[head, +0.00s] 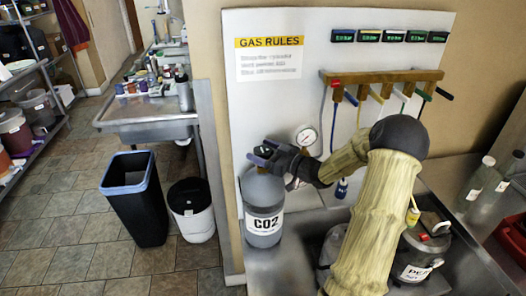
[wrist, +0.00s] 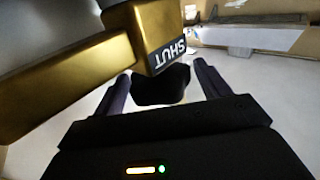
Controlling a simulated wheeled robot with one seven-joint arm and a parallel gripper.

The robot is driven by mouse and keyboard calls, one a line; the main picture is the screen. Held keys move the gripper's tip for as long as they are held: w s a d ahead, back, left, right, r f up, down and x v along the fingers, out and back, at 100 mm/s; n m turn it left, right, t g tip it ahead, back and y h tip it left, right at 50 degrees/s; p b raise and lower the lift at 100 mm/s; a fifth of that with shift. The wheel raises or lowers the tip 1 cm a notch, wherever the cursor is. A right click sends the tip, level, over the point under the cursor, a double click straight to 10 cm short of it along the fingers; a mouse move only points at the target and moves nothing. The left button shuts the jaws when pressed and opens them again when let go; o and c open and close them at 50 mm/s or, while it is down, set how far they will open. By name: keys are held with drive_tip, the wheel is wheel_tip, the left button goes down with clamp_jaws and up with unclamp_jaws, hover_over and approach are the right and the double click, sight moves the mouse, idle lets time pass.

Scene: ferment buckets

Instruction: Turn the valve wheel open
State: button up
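The grey gas cylinder labelled CO2 (head: 264,222) stands upright in the head view. My gripper (head: 262,156) is at its top and hides most of its valve. In the wrist view, a brass valve body (wrist: 95,70) carries a tag reading SHUT (wrist: 168,54), seen upside down. The black valve wheel (wrist: 160,86) lies between the two fingers of my gripper (wrist: 165,78). The fingers are apart on either side of it. A gap shows by the right finger, and contact at the left finger is unclear.
A pressure gauge (head: 306,136) is just right of my gripper. A white board (head: 265,100) with a hose rack (head: 385,76) stands behind. Bins (head: 135,198) and open floor are left.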

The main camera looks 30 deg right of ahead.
drive_tip(key=shift+s, duration=0.1)
drive_tip(key=b+v, duration=0.2)
drive_tip(key=v, duration=1.5)
drive_tip(key=shift+b, duration=0.4)
drive_tip(key=shift+s+d, duration=0.1)
drive_tip(key=shift+s, duration=0.1)
